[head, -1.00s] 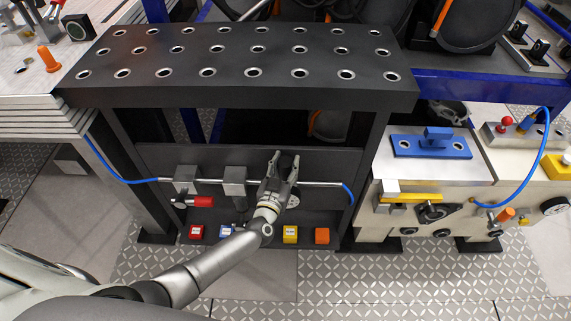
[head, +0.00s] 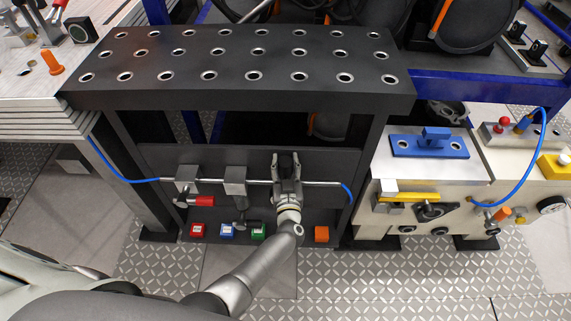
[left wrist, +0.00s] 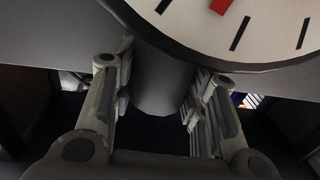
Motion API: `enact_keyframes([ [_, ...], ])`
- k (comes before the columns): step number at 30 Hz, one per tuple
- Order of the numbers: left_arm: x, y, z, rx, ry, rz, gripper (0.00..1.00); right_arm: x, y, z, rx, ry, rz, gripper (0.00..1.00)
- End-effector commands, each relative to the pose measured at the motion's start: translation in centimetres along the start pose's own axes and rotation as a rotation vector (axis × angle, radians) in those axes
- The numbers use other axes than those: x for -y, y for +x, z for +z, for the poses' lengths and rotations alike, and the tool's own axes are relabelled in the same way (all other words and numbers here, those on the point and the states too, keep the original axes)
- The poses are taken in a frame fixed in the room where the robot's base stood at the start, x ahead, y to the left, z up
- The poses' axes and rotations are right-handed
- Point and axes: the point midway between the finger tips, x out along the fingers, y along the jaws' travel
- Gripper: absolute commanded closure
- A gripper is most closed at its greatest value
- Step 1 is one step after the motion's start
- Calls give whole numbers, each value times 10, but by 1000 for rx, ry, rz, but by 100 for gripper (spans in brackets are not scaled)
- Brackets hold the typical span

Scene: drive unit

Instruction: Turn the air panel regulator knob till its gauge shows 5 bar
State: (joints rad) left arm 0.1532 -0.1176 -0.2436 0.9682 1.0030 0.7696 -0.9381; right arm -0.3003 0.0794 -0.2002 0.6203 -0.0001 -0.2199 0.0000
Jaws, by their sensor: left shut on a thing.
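The air panel (head: 330,160) is the dark plate under the perforated black table, with a metal pipe across it. My left gripper (head: 287,170) is at the right part of the pipe, its fingers pointing away from me and closed around the dark regulator knob. In the left wrist view the knob (left wrist: 162,85) is a dark grey cylinder between the two fingers (left wrist: 160,95). Above it the white gauge (left wrist: 275,25) shows only its lower part, with black marks and a bit of red at the top edge. Its reading cannot be told. My right gripper is out of view.
Left along the pipe are a valve with a red handle (head: 203,201) and a grey block fitting (head: 235,180). A machine with a blue plate (head: 430,146) stands at right.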

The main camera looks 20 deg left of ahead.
Motion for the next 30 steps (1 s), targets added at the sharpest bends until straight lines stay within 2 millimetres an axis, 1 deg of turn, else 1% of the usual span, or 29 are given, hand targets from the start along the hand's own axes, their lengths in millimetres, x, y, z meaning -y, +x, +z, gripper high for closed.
enact_keyframes([
  [5, 0, 1, -1, -2, 0, 0, 83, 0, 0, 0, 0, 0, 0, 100],
  [6, 0, 1, -1, -2, 0, 0, 58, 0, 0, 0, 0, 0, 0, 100],
  [11, 0, 0, -1, -1, 0, 1, 38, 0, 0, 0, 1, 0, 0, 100],
  [22, 0, -3, 1, 1, 0, 2, 37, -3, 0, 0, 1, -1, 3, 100],
  [26, 0, -15, 1, 3, -1, 2, 37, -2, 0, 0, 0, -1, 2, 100],
  [30, 0, -36, 2, 4, -2, 2, 37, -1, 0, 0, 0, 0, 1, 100],
])
